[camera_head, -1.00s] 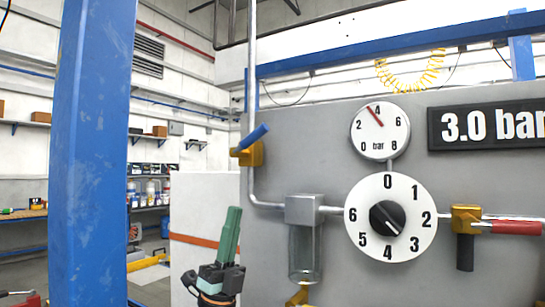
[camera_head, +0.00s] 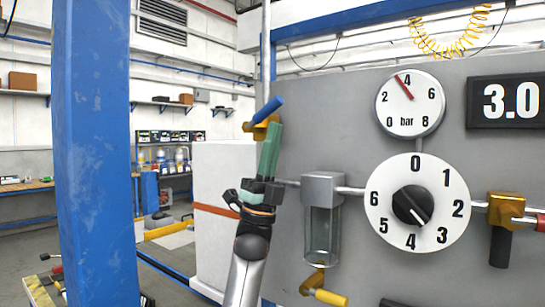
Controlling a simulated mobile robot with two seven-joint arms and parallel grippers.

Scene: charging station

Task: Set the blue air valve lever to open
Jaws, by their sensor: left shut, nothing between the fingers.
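The blue air valve lever (camera_head: 267,110) is on the brass-yellow valve body (camera_head: 258,128) at the left edge of the grey panel. The lever slants up and to the right, at an angle to the vertical pipe. My left gripper (camera_head: 273,125) points upward just below the lever, its green fingers closed together and empty. Its fingertips overlap the right side of the valve body in the picture. I cannot tell whether they touch the valve or the lever. My right gripper is not in view.
The grey panel (camera_head: 453,270) carries a pressure gauge (camera_head: 407,105), a numbered dial (camera_head: 436,233), a filter bowl (camera_head: 321,232) and a red-handled valve (camera_head: 507,208). A display (camera_head: 506,101) reads 3.0. A blue post (camera_head: 93,150) stands at the left.

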